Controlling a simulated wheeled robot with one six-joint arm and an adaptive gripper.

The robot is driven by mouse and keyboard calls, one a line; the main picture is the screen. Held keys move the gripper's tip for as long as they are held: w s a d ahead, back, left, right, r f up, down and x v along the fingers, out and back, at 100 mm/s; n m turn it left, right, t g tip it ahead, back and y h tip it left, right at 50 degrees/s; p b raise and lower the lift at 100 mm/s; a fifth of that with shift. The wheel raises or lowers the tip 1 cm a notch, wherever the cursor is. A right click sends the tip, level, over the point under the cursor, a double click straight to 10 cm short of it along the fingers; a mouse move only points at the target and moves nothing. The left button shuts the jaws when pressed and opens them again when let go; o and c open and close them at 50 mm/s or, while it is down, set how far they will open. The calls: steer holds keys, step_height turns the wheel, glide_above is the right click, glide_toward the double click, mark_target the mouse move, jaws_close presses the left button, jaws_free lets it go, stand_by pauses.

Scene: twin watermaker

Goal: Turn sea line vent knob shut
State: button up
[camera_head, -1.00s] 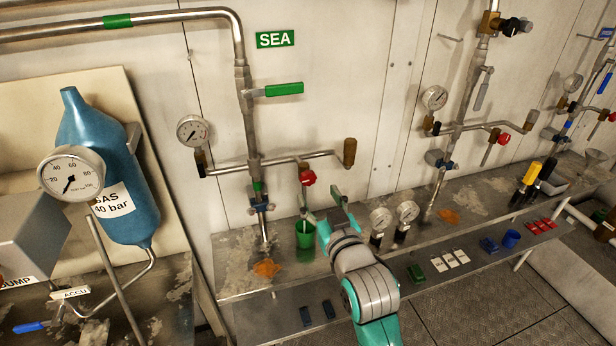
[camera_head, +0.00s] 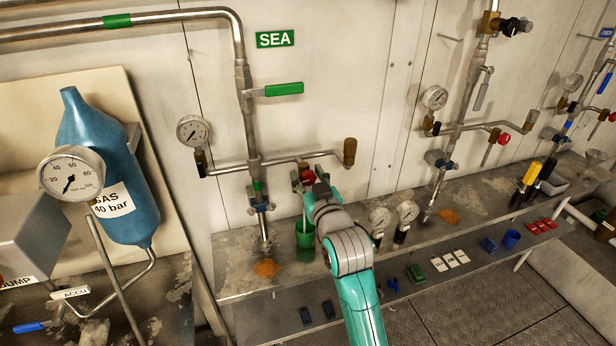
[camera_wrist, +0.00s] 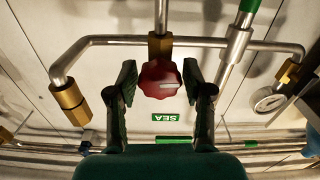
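The red vent knob (camera_head: 308,176) sits on the horizontal branch pipe of the sea line, under the green SEA sign (camera_head: 275,39). It is partly covered by my gripper (camera_head: 311,177) in the head view. In the wrist view, which looks upside down, the red lobed knob (camera_wrist: 160,79) lies between the two fingertips of my gripper (camera_wrist: 159,82). The fingers are open, with a visible gap on each side of the knob. A pale mark shows on the knob's face. I cannot tell how deep the knob sits between the fingers.
A brass fitting (camera_head: 349,152) ends the branch pipe just right of the knob. A pressure gauge (camera_head: 193,130) hangs to its left. A green cup (camera_head: 305,236) stands on the bench below my gripper. Two gauges (camera_head: 379,219) (camera_head: 407,211) stand on the bench to the right.

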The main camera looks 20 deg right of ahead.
steer(key=c, duration=0.6)
steer(key=shift+m, duration=2.4)
steer(key=shift+c, duration=0.3)
steer(key=o, duration=1.1)
steer(key=shift+o, duration=0.2)
steer(key=s, duration=1.2)
